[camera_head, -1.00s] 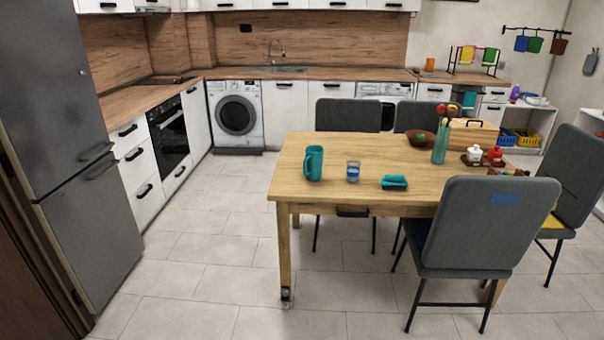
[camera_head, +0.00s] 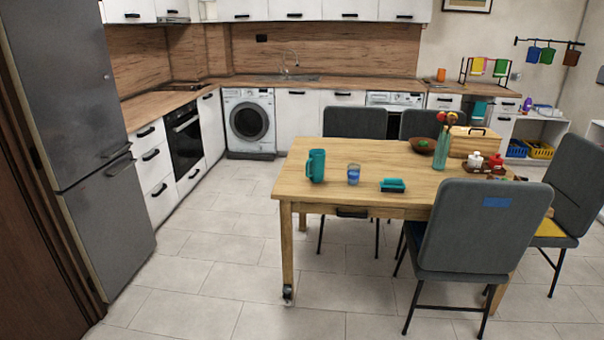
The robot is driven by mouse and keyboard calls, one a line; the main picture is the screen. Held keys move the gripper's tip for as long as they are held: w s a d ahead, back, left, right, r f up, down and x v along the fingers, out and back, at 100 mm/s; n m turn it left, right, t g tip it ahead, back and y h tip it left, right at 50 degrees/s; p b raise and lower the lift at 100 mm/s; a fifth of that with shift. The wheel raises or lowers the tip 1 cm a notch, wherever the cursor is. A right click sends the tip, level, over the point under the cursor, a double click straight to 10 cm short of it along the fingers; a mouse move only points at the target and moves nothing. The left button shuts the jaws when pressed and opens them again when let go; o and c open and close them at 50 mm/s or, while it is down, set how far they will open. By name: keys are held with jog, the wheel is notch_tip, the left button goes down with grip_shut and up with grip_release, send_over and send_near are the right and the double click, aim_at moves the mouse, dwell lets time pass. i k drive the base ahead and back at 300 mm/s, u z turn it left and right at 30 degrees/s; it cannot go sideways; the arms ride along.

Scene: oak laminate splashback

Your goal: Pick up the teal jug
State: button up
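The teal jug (camera_head: 317,166) stands upright on the wooden table (camera_head: 300,188), near its left front corner. Its handle side faces left. A glass with blue in it (camera_head: 353,174) stands just to the right of the jug, apart from it. My gripper is not in view.
A teal dish (camera_head: 392,185), a bowl (camera_head: 421,146), a vase of flowers (camera_head: 440,152) and a wooden box (camera_head: 473,142) are on the table. A grey chair (camera_head: 478,230) stands at its front right. The floor (camera_head: 205,265) left of the table is clear. A grey fridge (camera_head: 85,140) stands at left.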

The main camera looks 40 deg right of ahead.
aim_at(315, 165)
jog(key=z, duration=0.15)
jog(key=i, duration=0.95)
jog(key=u, duration=0.15)
jog(key=k, duration=0.95)
jog(key=z, duration=0.2)
jog(key=i, duration=0.65)
jog(key=u, duration=0.05)
